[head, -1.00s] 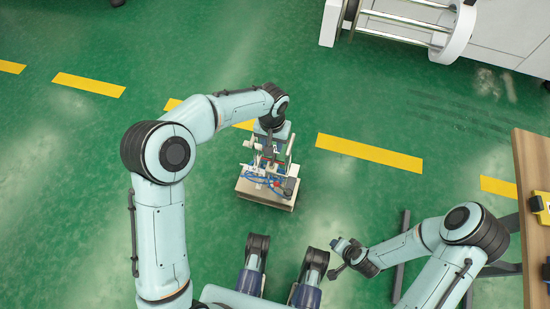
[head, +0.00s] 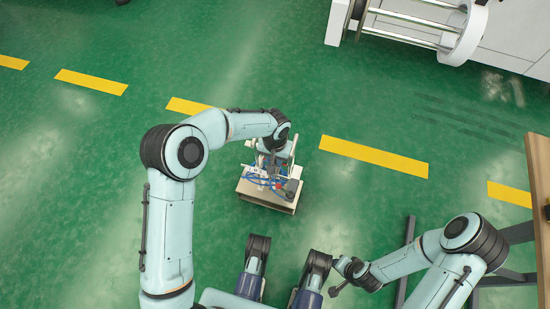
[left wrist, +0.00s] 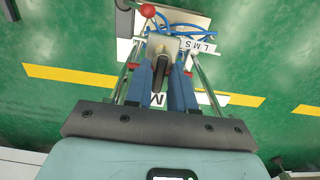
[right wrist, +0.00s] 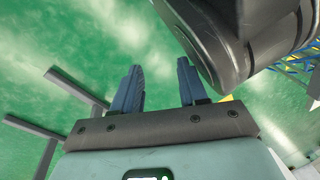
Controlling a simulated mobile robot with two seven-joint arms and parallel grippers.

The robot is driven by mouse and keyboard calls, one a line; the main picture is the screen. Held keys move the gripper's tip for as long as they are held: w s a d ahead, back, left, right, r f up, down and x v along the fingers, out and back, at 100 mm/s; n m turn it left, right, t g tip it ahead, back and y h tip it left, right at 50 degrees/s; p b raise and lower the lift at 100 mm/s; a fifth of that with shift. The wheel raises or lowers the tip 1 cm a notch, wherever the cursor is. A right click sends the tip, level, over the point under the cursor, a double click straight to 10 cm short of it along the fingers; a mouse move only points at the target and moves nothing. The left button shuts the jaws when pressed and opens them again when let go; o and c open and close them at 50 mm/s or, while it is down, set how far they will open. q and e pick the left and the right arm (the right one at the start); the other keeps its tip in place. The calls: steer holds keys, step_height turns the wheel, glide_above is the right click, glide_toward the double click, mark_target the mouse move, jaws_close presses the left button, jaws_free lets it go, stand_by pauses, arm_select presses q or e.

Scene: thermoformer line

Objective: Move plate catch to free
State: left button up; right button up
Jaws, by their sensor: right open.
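The fixture (head: 268,190) is a pale box with a metal frame, blue tubing and a red knob on top. My left gripper (head: 268,160) is over its far side in the head view. In the left wrist view the left gripper's blue fingers (left wrist: 162,72) stand either side of a dark upright piece (left wrist: 160,70) on a metal block; I cannot tell whether they grip it. A red ball knob (left wrist: 148,11) and a lettered white label (left wrist: 200,45) are beyond. I cannot tell which part is the plate catch. My right gripper (right wrist: 159,72) is open and empty.
Green floor with yellow dashes surrounds the fixture. A white machine with a roller (head: 410,30) stands at the top right. A wooden table edge (head: 540,190) is at the right. The floor left of the fixture is clear.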

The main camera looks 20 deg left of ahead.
arm_select(q)
jaws_close()
steer(key=shift+m, duration=0.3)
arm_select(e)
steer(key=shift+w+r, duration=0.1)
arm_select(q)
steer(key=m, duration=0.3)
steer(key=m+p, duration=0.1)
steer(key=shift+d+r+m, duration=0.1)
steer(key=shift+d+m, duration=0.15)
steer(key=shift+m, duration=0.05)
steer(key=m, duration=0.4)
steer(key=shift+s+d+p, duration=0.15)
steer(key=shift+s+p, duration=0.05)
steer(key=shift+p, duration=0.1)
steer(key=m, duration=0.6)
steer(key=shift+s+d+p, duration=0.15)
steer(key=shift+s+p, duration=0.15)
steer(key=shift+p, duration=0.1)
steer(key=shift+s+m, duration=0.1)
steer(key=shift+m, duration=1.2)
arm_select(e)
steer(key=shift+t, duration=0.8)
steer(key=shift+w+a+r, duration=0.25)
steer(key=shift+w+r, duration=0.75)
steer(key=shift+r, duration=0.1)
steer(key=shift+w+a+r, duration=0.25)
steer(key=shift+w+r, duration=0.7)
steer(key=shift+r, duration=0.15)
